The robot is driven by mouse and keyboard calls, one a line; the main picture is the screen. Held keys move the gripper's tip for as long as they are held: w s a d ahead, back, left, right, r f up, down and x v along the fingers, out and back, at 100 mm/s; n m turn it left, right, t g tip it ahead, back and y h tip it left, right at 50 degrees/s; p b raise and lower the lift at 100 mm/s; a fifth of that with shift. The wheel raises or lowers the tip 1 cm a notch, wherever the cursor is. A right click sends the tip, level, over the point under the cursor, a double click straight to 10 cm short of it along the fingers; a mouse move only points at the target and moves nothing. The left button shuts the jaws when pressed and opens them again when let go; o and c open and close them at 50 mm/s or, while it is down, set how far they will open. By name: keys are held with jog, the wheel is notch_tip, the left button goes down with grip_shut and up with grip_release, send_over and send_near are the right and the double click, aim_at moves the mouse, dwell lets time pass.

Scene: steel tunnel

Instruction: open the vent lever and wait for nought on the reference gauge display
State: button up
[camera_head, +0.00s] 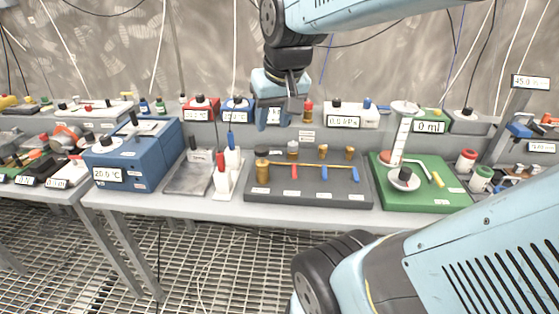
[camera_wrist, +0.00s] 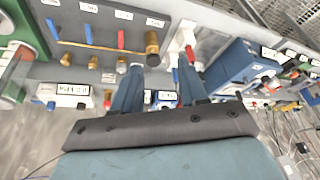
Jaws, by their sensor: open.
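A dark grey manifold plate (camera_head: 340,196) lies on the bench, with a brass pipe, a red lever (camera_head: 294,171) and two blue levers (camera_head: 325,173) (camera_head: 355,174). I cannot read which one is the vent lever. In the wrist view the same red lever (camera_wrist: 121,40) and a blue lever (camera_wrist: 88,34) show upside down at upper left. A white gauge box behind the plate has a display (camera_head: 343,122) that appears to read 0.0 kPa. My gripper (camera_head: 275,122) is open and empty, above and behind the plate's left part, apart from the levers. It also shows in the wrist view (camera_wrist: 161,75).
A green board (camera_head: 430,195) with a 0 ml display stands at right. Small boxes line the back shelf. The grated floor in front is clear.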

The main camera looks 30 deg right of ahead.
jog(key=w+d+f+m+g, duration=0.2)
jog(key=w+d+f, duration=0.3)
jog(key=w+d, duration=0.25)
jog(key=m+g, duration=0.2)
jog(key=m, duration=0.1)
send_over(295, 173)
notch_tip(295, 173, down, 7)
notch_tip(295, 173, down, 14)
jog(key=shift+f, duration=0.1)
jog(key=shift+c, duration=0.2)
grip_shut()
